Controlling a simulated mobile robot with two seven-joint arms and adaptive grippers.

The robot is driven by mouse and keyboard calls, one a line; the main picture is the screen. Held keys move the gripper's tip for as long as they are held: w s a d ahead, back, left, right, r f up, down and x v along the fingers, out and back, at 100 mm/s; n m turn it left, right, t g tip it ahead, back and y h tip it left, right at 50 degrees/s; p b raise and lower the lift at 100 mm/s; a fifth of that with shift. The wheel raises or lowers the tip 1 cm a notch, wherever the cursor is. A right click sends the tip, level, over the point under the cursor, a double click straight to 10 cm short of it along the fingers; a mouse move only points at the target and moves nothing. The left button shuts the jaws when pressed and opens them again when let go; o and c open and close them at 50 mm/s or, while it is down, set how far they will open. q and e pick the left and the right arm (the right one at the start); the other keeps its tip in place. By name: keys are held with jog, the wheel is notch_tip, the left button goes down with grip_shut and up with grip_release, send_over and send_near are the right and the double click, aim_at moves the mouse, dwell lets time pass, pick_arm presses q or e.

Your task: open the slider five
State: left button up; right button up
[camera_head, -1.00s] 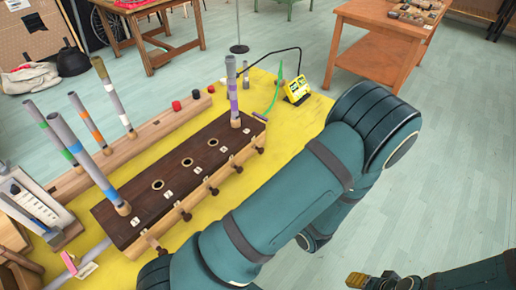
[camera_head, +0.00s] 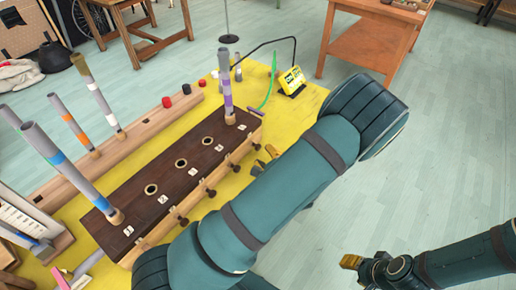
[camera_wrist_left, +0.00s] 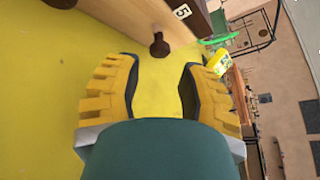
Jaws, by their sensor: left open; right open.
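The dark wooden box (camera_head: 172,175) stands on the yellow table, with a row of dark knobs along its pale front side. The slider five knob (camera_wrist_left: 159,45) sticks out below the label 5 (camera_wrist_left: 182,12) in the left wrist view. My left gripper (camera_wrist_left: 160,85) is open and empty, its yellow fingers spread below the knob and apart from it. In the head view the left gripper (camera_head: 267,158) shows beside the box's far right end, partly hidden by my arm. My right gripper (camera_head: 352,262) is open and empty over the floor at lower right.
A purple-banded tube (camera_head: 228,95) and a blue-banded tube (camera_head: 75,175) stand in the box's end holes. A yellow device (camera_head: 291,81) with a green cable sits beyond it. A wooden rail (camera_head: 140,133) with more tubes lies behind.

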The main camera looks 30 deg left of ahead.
aim_at(259, 148)
pick_arm(q)
jog(key=x, duration=0.6)
jog(key=shift+w+a+b, duration=0.1)
jog(key=shift+b, duration=0.3)
grip_shut()
